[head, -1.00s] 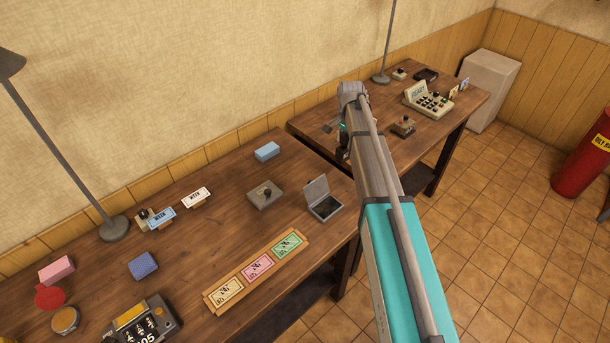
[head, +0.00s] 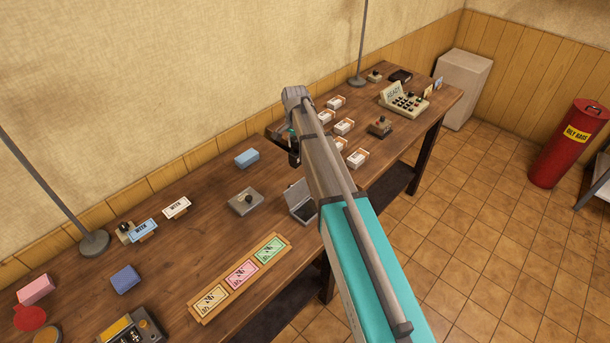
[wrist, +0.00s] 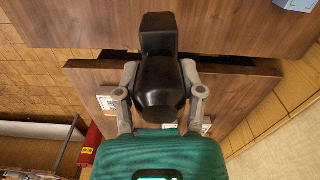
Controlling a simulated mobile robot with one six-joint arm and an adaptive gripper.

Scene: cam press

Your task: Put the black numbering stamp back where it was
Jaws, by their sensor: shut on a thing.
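My gripper (wrist: 160,98) is shut on the black numbering stamp (wrist: 159,75), with one finger on either side of it. In the wrist view the stamp is a dark block with a rounded, wider lower part. It appears above the gap between two wooden tables, and its height above them is unclear. In the head view my gripper (head: 292,148) is near the junction of the tables, and the stamp is mostly hidden by my arm.
The near table (head: 185,245) carries a grey box with an open lid (head: 302,202), a grey knobbed plate (head: 245,201), a light blue block (head: 247,158) and a ticket rack (head: 193,313). The far table holds several white card trays (head: 344,127) and a keyed machine (head: 403,99).

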